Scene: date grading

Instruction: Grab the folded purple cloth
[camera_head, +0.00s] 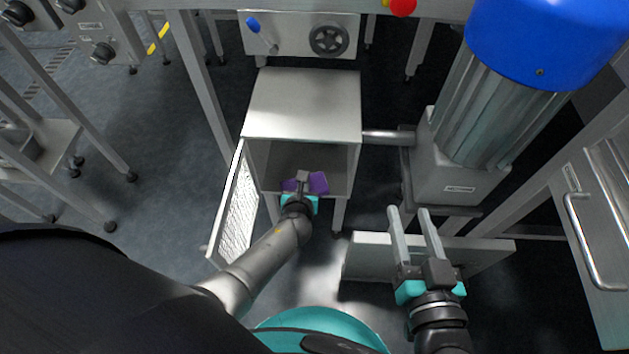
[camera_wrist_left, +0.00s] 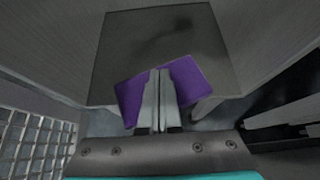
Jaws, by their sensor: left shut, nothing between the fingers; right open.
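The folded purple cloth (camera_head: 319,182) lies at the front of an open grey cabinet (camera_head: 302,100), partly hidden behind my left gripper. My left gripper (camera_head: 302,175) reaches to the cabinet opening with its fingers together. In the left wrist view the purple cloth (camera_wrist_left: 190,79) spreads to both sides of the left gripper's (camera_wrist_left: 159,75) shut fingers, which cover its middle. I cannot tell whether the fingers touch it. My right gripper (camera_head: 408,212) is open and empty, well to the right of the cabinet and nearer to me.
The cabinet's mesh door (camera_head: 236,212) stands open on the left of the opening. A large motor with a blue cap (camera_head: 540,40) stands at the right, joined by a pipe (camera_head: 388,136). A grey panel (camera_head: 370,258) is behind my right gripper.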

